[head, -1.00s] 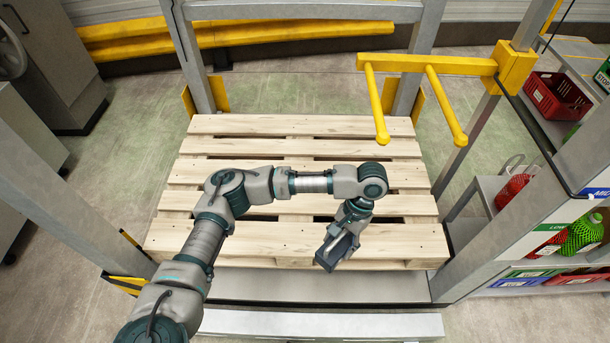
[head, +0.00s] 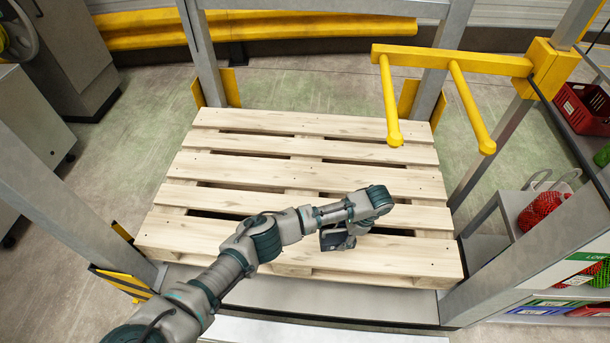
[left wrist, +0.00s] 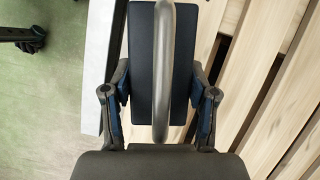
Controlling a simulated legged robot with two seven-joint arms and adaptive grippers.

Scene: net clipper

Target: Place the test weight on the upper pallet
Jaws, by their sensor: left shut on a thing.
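The test weight is a dark block (left wrist: 143,70) with a curved metal handle (left wrist: 162,50), filling the middle of the left wrist view. My left gripper (left wrist: 160,105) is shut on it, with a finger at each side of the block. In the head view the weight (head: 333,240) hangs below my left gripper (head: 348,234), over the front right part of the wooden pallet (head: 310,148). The arm hides part of it, and I cannot tell whether it touches the boards. The pallet's slats are otherwise bare. My right gripper is not in view.
Yellow prongs (head: 465,105) reach out above the pallet's back right. Grey posts (head: 70,190) stand at the sides. Shelves with a red crate (head: 583,108) and netted goods (head: 543,207) are on the right. The pallet's left and back are clear.

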